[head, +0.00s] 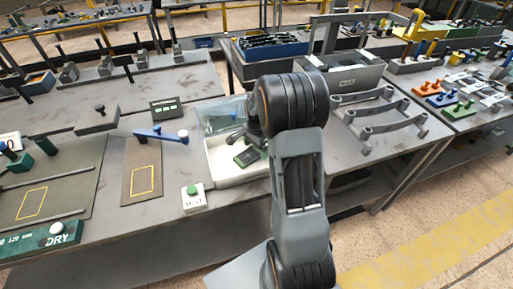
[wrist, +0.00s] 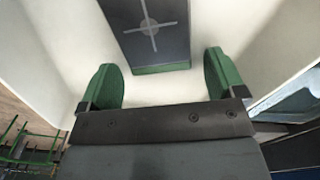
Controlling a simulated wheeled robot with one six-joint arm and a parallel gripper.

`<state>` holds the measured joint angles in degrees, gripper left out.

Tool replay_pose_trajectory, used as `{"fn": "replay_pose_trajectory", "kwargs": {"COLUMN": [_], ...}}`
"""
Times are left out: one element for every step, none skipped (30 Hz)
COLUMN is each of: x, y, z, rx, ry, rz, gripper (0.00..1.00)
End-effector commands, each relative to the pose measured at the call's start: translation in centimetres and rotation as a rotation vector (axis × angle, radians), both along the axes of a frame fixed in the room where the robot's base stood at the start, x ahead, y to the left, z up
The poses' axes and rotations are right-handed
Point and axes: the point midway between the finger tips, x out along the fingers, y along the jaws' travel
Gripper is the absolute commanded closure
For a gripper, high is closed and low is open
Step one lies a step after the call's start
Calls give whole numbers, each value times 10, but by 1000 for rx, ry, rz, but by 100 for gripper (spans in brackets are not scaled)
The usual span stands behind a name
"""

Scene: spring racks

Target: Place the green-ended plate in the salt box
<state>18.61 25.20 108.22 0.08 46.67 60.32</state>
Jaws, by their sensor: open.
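A dark grey plate (wrist: 150,28) with a pale cross mark and a green end lies inside a white box (wrist: 70,30). In the head view the plate (head: 247,157) is seen in the white open box (head: 226,177), which has a clear raised cover (head: 222,115) at its back. My gripper (wrist: 164,80) is open over the box, its two green-padded fingers apart and empty. The plate's green end is just beyond the fingertips, not between them. In the head view my arm hides part of the box and most of the gripper.
A small white unit with a green button (head: 192,194) stands at the box's front left. A blue lever (head: 160,134) and a dark display (head: 166,107) are to the left. A grey rack (head: 375,112) stands right of my arm.

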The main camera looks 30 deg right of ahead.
Motion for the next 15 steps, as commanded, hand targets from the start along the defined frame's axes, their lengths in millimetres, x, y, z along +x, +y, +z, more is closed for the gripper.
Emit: {"fn": "replay_pose_trajectory", "kwargs": {"x": [1, 1, 1, 1, 1, 1, 1, 1, 1, 1, 1, 1, 1, 1, 0], "y": [0, 0, 0, 0, 0, 0, 0, 0, 0, 0, 0, 0, 0, 0, 0], "z": [7, 11, 18, 24, 30, 38, 44, 50, 57, 63, 69, 76, 80, 85, 91], "rx": [-1, -1, -2, -1, -2, -2, -2, -2, -1, -2, -2, -2, -1, -1, -1], "ry": [-3, -4, -4, -4, -6, -5, -6, -6, -4, -5, -5, -5, -3, -4, -4], "rz": [0, 0, 0, 0, 0, 0, 0, 0, 0, 0, 0, 0, 0, 0, 0], "gripper": [11, 11, 11, 11, 11, 11, 11, 11, 11, 11, 11, 11, 11, 11, 11]}}
